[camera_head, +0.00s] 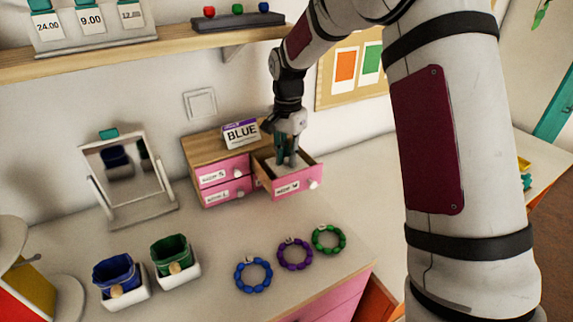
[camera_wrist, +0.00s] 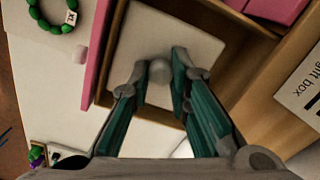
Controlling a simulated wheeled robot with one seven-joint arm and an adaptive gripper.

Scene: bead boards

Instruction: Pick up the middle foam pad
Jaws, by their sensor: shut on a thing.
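The foam pad (camera_wrist: 195,42) is a pale square with a small round grey knob (camera_wrist: 160,72), lying in the open pink-fronted drawer (camera_head: 293,186) of the wooden chest. The drawer's label seems to read size M. My gripper (camera_head: 287,160) reaches down into this drawer from above. In the wrist view its teal fingers (camera_wrist: 160,78) are on both sides of the knob and shut on it. The fingers hide part of the pad. I cannot tell whether the pad is off the drawer floor.
Closed drawers (camera_head: 222,180) are to the left. Blue, purple and green bracelets (camera_head: 294,254) lie in front. A mirror (camera_head: 127,175) and two small bins (camera_head: 173,258) are left. A shelf (camera_head: 170,52) hangs above.

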